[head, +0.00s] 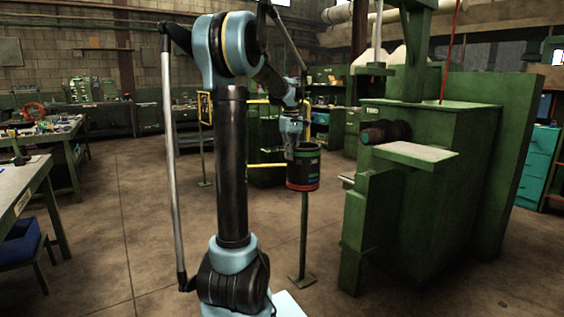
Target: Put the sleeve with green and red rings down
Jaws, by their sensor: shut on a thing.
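The sleeve with green and red rings (303,173) is a dark, upright cylinder in the middle of the head view. Its green ring is near the top and its red ring near the bottom. My gripper (292,152) is above it, pointing down, with its fingers at the sleeve's upper left rim. It appears shut on the sleeve wall. The fingertips are small and partly hidden. A thin green post (304,235) on a flat foot shows directly below the sleeve. I cannot tell whether the sleeve touches the post's top.
A large green machine (440,200) stands at right, with a small shelf (415,154) and a dark cylinder (387,131) lying there. A yellow-railed green container (266,140) is behind the sleeve. Workbenches (22,190) line the left. The floor between is clear.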

